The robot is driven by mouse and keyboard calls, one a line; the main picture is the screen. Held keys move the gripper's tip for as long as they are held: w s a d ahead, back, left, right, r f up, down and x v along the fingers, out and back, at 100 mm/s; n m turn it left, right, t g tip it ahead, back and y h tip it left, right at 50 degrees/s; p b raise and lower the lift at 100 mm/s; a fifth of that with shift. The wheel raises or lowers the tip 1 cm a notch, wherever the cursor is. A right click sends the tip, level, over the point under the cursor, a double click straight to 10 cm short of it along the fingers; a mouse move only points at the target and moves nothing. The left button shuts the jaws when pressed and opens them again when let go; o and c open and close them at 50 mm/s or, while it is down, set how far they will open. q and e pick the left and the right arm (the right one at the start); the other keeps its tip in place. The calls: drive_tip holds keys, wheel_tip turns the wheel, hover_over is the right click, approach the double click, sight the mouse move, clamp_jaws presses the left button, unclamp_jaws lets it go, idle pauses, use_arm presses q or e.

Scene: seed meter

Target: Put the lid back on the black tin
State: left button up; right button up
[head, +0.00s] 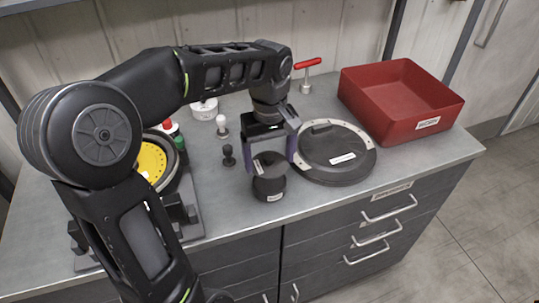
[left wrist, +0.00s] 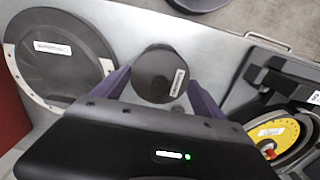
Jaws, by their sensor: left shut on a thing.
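The black tin (head: 270,189) stands on the grey bench top near the front edge, with a small label on its side. Its round black lid (head: 272,163) is at the tin's top, with a pale label; whether it is fully seated or just above the rim I cannot tell. My left gripper (head: 271,160) comes down from above, its two purple fingers on either side of the lid, shut on it. In the left wrist view the lid (left wrist: 158,70) lies between the fingertips (left wrist: 160,88) and hides most of the tin. My right gripper is not in view.
A large round black cover (head: 335,172) lies just right of the tin. A red bin (head: 400,125) stands at the back right. A red-handled tool (head: 306,75), white knob (head: 221,125) and black knob (head: 228,155) stand behind. The yellow seed disc (head: 150,163) sits at left.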

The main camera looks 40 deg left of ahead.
sight(270, 167)
use_arm(q)
drive_tip(key=shift+f+b, duration=1.35)
drive_tip(key=shift+f, duration=0.85)
drive_tip(key=shift+f, duration=0.15)
idle(0.7)
drive_tip(key=o, duration=1.3)
drive_tip(key=shift+c, duration=0.2)
drive_tip(key=shift+r+p, duration=2.75)
drive_tip(key=shift+r, duration=0.8)
clamp_jaws()
